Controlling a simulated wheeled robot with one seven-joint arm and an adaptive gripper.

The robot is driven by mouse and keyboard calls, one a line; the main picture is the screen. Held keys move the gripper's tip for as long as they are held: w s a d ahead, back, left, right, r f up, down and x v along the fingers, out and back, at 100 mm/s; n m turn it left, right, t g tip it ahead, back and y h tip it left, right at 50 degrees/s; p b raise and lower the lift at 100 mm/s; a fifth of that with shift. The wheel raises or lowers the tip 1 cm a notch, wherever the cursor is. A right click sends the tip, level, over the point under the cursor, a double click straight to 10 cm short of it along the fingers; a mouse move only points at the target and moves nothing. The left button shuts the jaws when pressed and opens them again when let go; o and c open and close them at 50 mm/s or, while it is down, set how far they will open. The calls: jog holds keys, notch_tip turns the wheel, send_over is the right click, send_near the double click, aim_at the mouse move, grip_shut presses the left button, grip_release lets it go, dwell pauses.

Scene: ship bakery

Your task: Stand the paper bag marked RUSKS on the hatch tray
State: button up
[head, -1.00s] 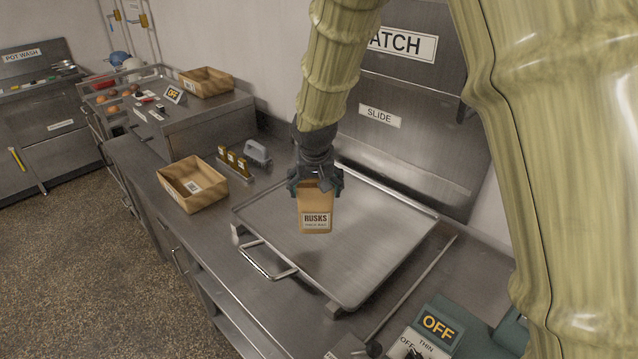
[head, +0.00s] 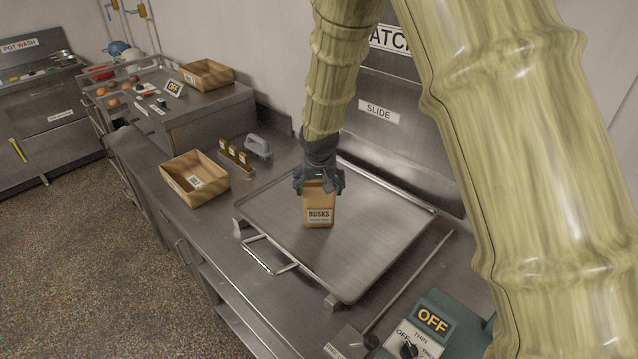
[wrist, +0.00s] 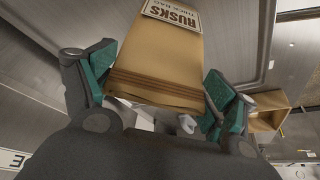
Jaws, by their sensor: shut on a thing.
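The brown paper bag marked RUSKS (head: 319,207) is upright over the left-middle part of the hatch tray (head: 375,240). Its base looks at or very near the tray surface; I cannot tell whether it touches. My gripper (head: 319,182) is shut on the bag's top from above. In the wrist view the bag (wrist: 160,60) sits between the green pads of my gripper (wrist: 158,95), its label facing the top of the picture. The metal tray is otherwise bare, with a handle on its front left side.
A green control box marked OFF (head: 433,320) is at the front right. The hatch slide (head: 400,130) rises behind the tray.

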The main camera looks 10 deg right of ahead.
jog(key=shift+f, duration=0.1)
jog(key=shift+w+f, duration=0.1)
jog(key=shift+f, duration=0.05)
jog(key=o, duration=1.4)
jog(key=shift+c, duration=0.2)
jog(key=shift+r, duration=0.25)
jog(key=d+b+v, duration=0.1)
jog(key=b+v, duration=0.2)
jog(key=v, duration=0.9)
jog(key=shift+a+b, duration=0.35)
jog(key=shift+a, duration=0.1)
jog(key=shift+f, duration=0.1)
